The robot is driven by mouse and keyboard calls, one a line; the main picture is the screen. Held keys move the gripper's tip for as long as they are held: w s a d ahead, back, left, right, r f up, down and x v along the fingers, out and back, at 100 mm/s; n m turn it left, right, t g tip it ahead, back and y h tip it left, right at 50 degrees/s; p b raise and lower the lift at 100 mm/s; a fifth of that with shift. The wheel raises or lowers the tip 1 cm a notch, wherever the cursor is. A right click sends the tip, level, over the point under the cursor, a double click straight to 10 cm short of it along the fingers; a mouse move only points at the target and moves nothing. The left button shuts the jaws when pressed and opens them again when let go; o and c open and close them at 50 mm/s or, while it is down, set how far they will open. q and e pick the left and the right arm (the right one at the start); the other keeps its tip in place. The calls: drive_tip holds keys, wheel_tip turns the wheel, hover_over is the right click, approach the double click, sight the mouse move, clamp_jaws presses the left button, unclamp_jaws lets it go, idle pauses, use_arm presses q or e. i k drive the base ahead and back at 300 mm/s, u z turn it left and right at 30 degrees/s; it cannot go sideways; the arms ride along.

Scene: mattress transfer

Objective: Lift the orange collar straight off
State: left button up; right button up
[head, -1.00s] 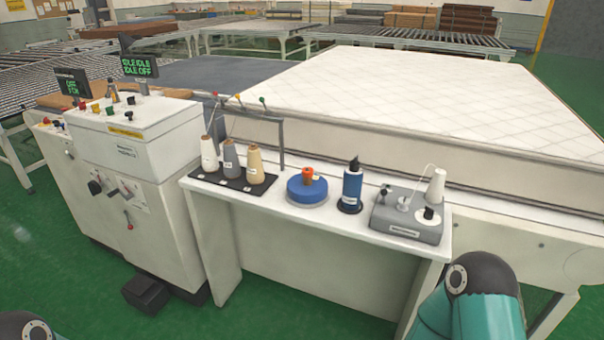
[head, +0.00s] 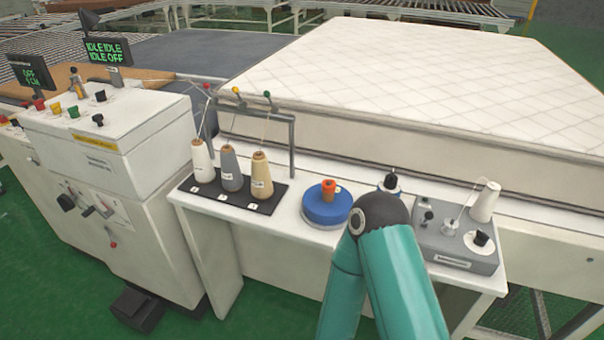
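The orange collar (head: 329,186) stands upright at the top of a round blue base (head: 326,208) on the white bench. A small tan part shows beside the collar. Nothing touches the collar. My teal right arm (head: 385,265) rises from the bottom of the head view, and its rounded joint is just right of the blue base in the picture. No gripper fingers show for either arm. My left arm is out of the picture.
White, grey and tan thread cones stand on a black mat (head: 262,205) to the left, under a thread stand (head: 292,150). A dark bottle (head: 391,182) is mostly hidden behind my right arm. A grey winder (head: 462,248) stands at right. A mattress (head: 430,85) lies behind.

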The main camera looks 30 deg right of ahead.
sight(327, 190)
drive_tip(key=z, duration=0.1)
drive_tip(key=i, duration=0.75)
drive_tip(key=z, duration=0.6)
